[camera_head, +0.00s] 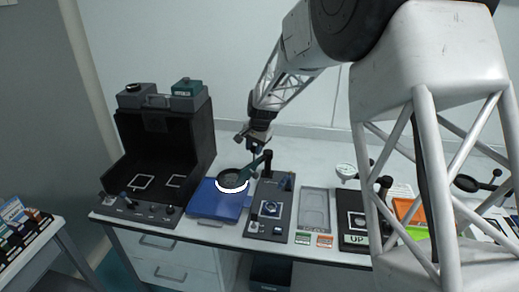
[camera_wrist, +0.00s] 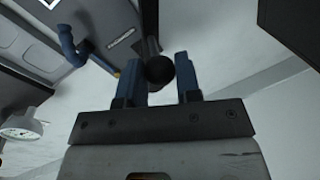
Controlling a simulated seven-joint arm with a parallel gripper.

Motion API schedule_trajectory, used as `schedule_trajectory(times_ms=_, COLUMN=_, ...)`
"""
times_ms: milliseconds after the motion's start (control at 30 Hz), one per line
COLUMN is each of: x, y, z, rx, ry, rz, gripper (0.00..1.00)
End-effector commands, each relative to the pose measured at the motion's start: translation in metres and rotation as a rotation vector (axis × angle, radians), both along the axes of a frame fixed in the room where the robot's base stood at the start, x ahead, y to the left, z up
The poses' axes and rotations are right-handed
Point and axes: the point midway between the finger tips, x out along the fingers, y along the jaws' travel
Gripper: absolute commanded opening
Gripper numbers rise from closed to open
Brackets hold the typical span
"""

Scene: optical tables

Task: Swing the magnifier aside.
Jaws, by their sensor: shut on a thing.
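The lens hangs over the blue case (camera_head: 215,205), left of the base plate. My gripper (camera_head: 256,149) is at the magnifier's arm, near the post. In the wrist view my gripper's two blue fingers (camera_wrist: 161,60) are on either side of a dark round knob (camera_wrist: 160,71). The lens does not show in that view.
A black open box (camera_head: 155,150) stands left of the blue case. A grey tray (camera_head: 314,209) lies right of the base plate. A second dark plate (camera_head: 353,222), a dial gauge (camera_head: 346,171) and an orange tray (camera_head: 409,210) are further right. Bare tabletop lies behind.

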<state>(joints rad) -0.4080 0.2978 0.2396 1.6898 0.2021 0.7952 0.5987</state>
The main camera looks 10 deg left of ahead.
Motion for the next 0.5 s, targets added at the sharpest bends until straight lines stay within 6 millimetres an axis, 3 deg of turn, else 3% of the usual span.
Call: schedule_trajectory(times_ms=500, x=0.026, y=0.029, z=0.001, rx=0.001, ry=-0.003, rz=-0.446, gripper=0.0)
